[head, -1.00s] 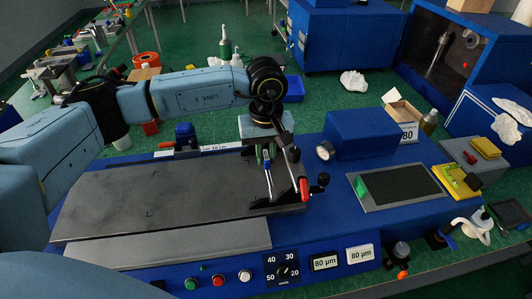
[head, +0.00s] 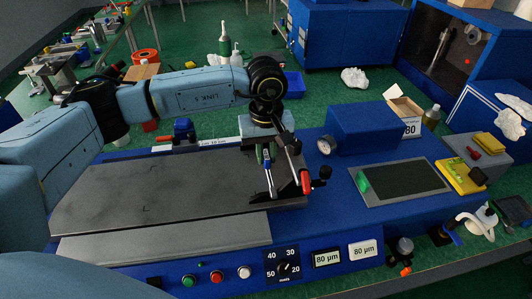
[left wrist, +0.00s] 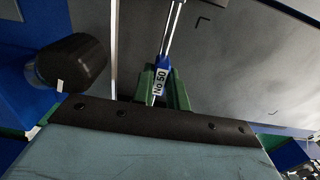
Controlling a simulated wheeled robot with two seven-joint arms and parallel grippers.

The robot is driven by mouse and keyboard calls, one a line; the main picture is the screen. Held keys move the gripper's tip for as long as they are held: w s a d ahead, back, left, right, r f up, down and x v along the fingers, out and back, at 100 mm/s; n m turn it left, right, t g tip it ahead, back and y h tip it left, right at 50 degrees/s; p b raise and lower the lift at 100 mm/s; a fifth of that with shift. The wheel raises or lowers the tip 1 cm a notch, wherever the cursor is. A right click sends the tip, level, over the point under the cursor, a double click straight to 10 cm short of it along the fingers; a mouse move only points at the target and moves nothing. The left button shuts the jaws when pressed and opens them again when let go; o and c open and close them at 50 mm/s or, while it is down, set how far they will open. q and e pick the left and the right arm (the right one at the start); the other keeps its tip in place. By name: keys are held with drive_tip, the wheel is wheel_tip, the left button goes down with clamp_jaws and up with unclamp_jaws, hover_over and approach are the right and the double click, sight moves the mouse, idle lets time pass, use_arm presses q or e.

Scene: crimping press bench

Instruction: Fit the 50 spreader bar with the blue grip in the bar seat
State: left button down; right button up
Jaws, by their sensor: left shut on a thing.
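My left gripper (head: 266,160) is over the right end of the grey press plate (head: 150,195), pointing down. Its green fingers (left wrist: 178,92) are shut on the blue grip (left wrist: 164,66) of the spreader bar, which carries a white "No 50" label. Whether the bar touches anything there, I cannot tell. I cannot make out the bar seat clearly. My right gripper is not in view.
A red-handled lever (head: 305,183) with black knobs stands just right of the bar. A gauge (head: 326,147) and blue housing (head: 370,135) are behind it. The front panel has buttons, a selector dial (head: 283,268) and "80 µm" displays. The plate's left part is clear.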

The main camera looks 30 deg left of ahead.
use_arm(q)
drive_tip(key=shift+r, duration=0.1)
drive_tip(key=shift+r+p, duration=0.35)
drive_tip(key=shift+r, duration=0.35)
drive_tip(key=shift+b, duration=0.85)
idle(1.4)
drive_tip(key=shift+f, duration=0.2)
drive_tip(key=shift+f+b, duration=0.35)
drive_tip(key=shift+b, duration=0.1)
drive_tip(key=shift+f, duration=0.3)
drive_tip(key=c, duration=1.3)
unclamp_jaws()
drive_tip(key=shift+f+b, duration=0.1)
drive_tip(key=shift+b, duration=0.2)
